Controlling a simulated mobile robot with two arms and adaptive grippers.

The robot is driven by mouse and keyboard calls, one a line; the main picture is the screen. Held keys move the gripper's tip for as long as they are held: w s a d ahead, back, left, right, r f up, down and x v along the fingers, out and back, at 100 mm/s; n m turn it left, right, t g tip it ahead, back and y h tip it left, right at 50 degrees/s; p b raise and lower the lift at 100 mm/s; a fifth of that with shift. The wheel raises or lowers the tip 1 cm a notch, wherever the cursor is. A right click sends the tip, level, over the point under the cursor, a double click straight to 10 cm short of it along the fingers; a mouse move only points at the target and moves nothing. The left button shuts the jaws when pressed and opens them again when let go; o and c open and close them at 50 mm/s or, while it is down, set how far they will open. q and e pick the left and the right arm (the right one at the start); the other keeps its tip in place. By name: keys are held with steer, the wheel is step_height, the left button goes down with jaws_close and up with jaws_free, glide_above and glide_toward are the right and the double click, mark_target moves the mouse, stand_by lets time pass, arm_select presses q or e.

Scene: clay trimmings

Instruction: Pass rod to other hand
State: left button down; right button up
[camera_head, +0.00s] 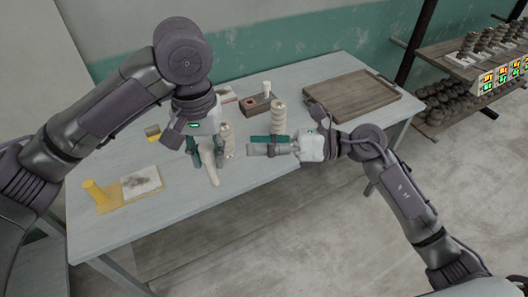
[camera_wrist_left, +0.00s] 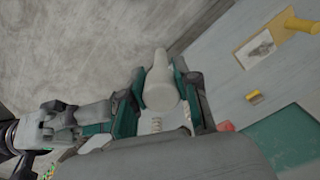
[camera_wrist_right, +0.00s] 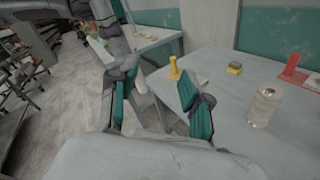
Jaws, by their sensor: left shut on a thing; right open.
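The rod (camera_head: 211,172) is pale and slim. My left gripper (camera_head: 206,152) is shut on it, over the table's front part, and the rod's end sticks out below the fingers. In the left wrist view the rod (camera_wrist_left: 158,85) lies between the teal finger pads. My right gripper (camera_head: 252,146) is open and empty to the right of the rod, its fingers pointing left towards it. In the right wrist view the pale rod (camera_wrist_right: 142,78) shows beyond and between the open fingers (camera_wrist_right: 158,95). The part inside the left fingers is hidden.
The grey table (camera_head: 180,205) holds a yellow stand (camera_head: 95,192), a sheet with a dark drawing (camera_head: 142,180), two pale ribbed cylinders (camera_head: 278,117) (camera_head: 229,140), a wooden block (camera_head: 256,107) and a wooden tray (camera_head: 350,96). A shelf (camera_head: 470,75) with dark pots stands at the right.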

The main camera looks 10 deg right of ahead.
mark_target(215, 168)
steer(key=s+r+n+g+h, duration=0.2)
steer(key=s+n+h, duration=0.1)
steer(key=s+n, duration=0.25)
steer(key=shift+n, duration=0.45)
steer(key=x, duration=0.8)
steer(key=w+x, duration=0.1)
steer(key=x, duration=0.3)
steer(key=shift+c, duration=0.2)
jaws_close()
arm_select(q)
steer(key=c, duration=0.8)
jaws_free()
steer(key=shift+o, duration=0.2)
steer(key=shift+r, duration=0.1)
